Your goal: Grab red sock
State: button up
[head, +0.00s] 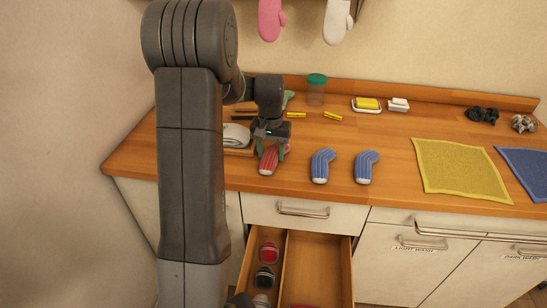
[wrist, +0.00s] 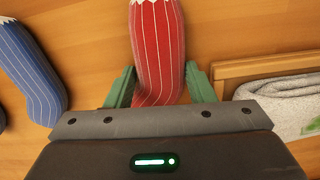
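The red sock (head: 268,163) with thin white stripes lies on the wooden counter near its front edge, left of two blue socks. In the wrist view the red sock (wrist: 158,45) runs up the middle, its near end partly hidden by the gripper body. My gripper (head: 273,150) is over the sock, pointing down. In the wrist view its green fingers (wrist: 160,86) are spread, one on each side of the sock and very close to its edges. Whether they touch the fabric is hard to tell.
Two blue striped socks (head: 322,166) (head: 367,167) lie to the right. A wooden tray (wrist: 232,72) with a folded grey cloth (wrist: 285,104) sits close beside the gripper. A yellow cloth (head: 460,170) lies farther right. An open drawer (head: 312,262) holding small rolled items juts out below.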

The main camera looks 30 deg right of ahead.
jog(key=c, duration=0.3)
jog(key=shift+c, duration=0.2)
jog(key=shift+r, duration=0.1)
